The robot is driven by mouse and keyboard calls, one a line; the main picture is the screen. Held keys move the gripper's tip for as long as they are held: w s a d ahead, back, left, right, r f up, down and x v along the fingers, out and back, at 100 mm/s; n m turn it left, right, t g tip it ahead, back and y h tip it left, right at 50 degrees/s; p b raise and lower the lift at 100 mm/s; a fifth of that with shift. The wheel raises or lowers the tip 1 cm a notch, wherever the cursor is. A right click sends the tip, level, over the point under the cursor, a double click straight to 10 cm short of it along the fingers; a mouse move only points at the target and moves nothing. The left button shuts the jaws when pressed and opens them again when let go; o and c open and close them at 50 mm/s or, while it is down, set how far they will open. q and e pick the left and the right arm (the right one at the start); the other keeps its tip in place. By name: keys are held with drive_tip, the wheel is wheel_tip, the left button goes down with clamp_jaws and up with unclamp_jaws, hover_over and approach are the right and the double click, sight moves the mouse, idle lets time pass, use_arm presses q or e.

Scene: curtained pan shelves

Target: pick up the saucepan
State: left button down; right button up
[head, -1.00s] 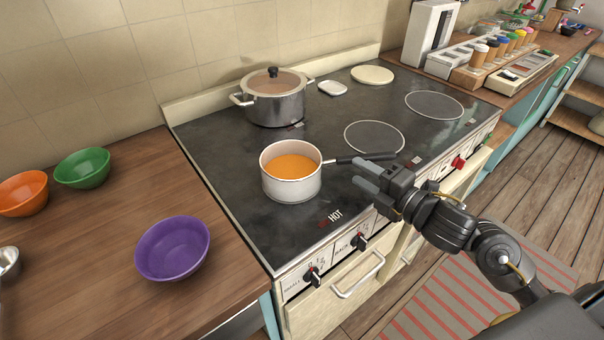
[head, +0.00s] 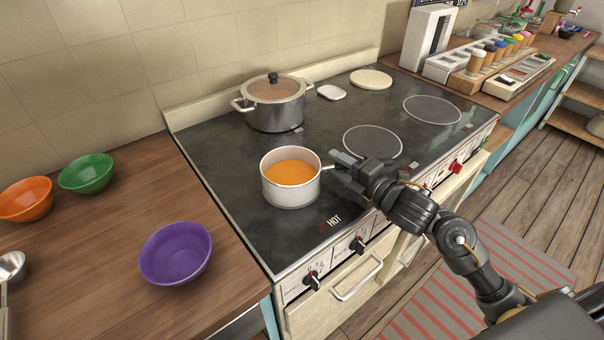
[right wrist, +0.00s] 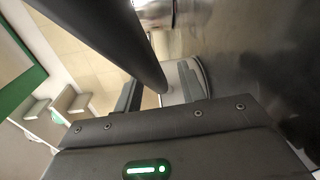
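The saucepan (head: 291,190) is white with orange contents and stands upright on the front left of the black cooktop. Its dark handle points right, toward my right gripper (head: 343,168), which hides most of it. My right gripper's fingers are apart, one on the far side and one on the near side of the handle. In the right wrist view a dark bar, likely the handle (right wrist: 115,40), reaches down toward the gap between the fingers (right wrist: 158,92). I cannot tell whether the fingers touch it. My left gripper is not in view.
A lidded steel pot (head: 275,105) stands behind the saucepan. Purple (head: 175,253), green (head: 87,174) and orange (head: 26,200) bowls stand on the left wooden counter. A spice rack (head: 490,60) is at the back right.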

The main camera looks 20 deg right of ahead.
clamp_jaws()
idle(1.2)
